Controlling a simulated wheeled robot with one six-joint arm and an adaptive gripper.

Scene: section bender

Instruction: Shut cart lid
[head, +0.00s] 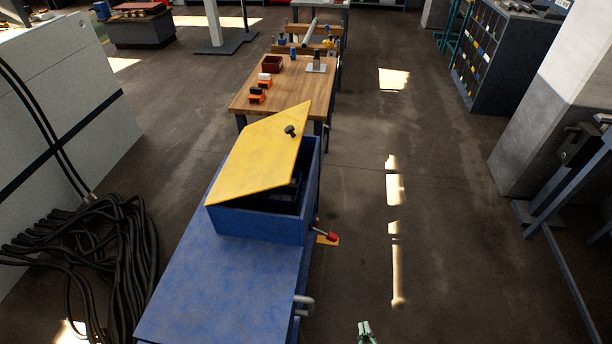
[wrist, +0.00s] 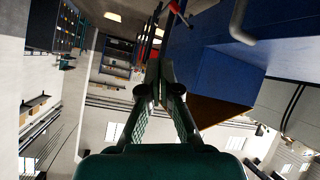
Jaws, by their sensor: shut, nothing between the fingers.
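The blue cart (head: 215,285) has a blue box (head: 258,224) at its far end. Its yellow lid (head: 258,160) carries a black knob (head: 290,130). The lid is tilted and partly open, with a dark gap over the box's interior along the near and right sides. My gripper (head: 365,333) shows at the bottom edge of the head view, right of the cart and well apart from the lid. In the wrist view my gripper (wrist: 164,85) has its fingers together and empty.
A pale handle (head: 304,306) and a red-tipped lever (head: 330,236) stick out from the cart's right side. A wooden workbench (head: 285,88) stands beyond it. Black cables (head: 95,250) lie to the left. The floor (head: 440,230) right of the cart is clear.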

